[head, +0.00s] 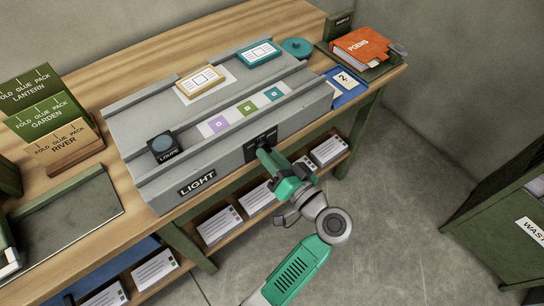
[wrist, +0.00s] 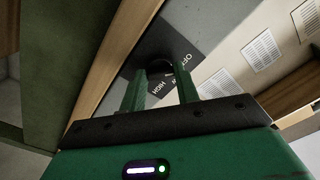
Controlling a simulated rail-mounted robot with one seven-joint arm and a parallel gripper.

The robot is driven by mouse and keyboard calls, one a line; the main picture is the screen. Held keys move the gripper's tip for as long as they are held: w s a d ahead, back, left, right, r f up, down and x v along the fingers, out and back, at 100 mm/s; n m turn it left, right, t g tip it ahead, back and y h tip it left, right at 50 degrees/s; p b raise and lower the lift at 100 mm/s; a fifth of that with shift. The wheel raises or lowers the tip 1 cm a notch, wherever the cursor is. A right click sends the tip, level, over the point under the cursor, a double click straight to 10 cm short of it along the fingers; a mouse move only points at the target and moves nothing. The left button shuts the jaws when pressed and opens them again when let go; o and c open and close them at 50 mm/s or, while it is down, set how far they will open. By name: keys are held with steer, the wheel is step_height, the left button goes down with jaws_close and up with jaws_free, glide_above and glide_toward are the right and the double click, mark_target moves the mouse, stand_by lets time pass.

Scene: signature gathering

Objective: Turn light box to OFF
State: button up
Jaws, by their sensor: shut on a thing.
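The grey light box (head: 150,189) lies along the wooden workbench, with a "LIGHT" label on its front face. A black switch plate (head: 251,151) sits on that front face, right of the label. In the wrist view the plate (wrist: 183,52) shows the words "OFF" and "HIGH"; other marks are partly hidden. A dark round knob (wrist: 159,66) stands on the plate. My gripper (head: 264,152) is at the plate in the head view. In the wrist view my gripper (wrist: 162,84) has its green fingers on either side of the knob, shut on it. The knob's exact pointing direction cannot be told.
A black loupe (head: 163,148) and several cards lie on the box top. Fold glue packs (head: 60,140) stand at the left, an orange book (head: 358,48) at the back right. A lower shelf (head: 205,250) holds paper stacks. A green waste bin (head: 500,215) stands right; floor between is clear.

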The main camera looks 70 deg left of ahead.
steer(key=o, duration=1)
steer(key=p+v, duration=0.2)
steer(key=v, duration=0.6)
steer(key=shift+a, duration=0.1)
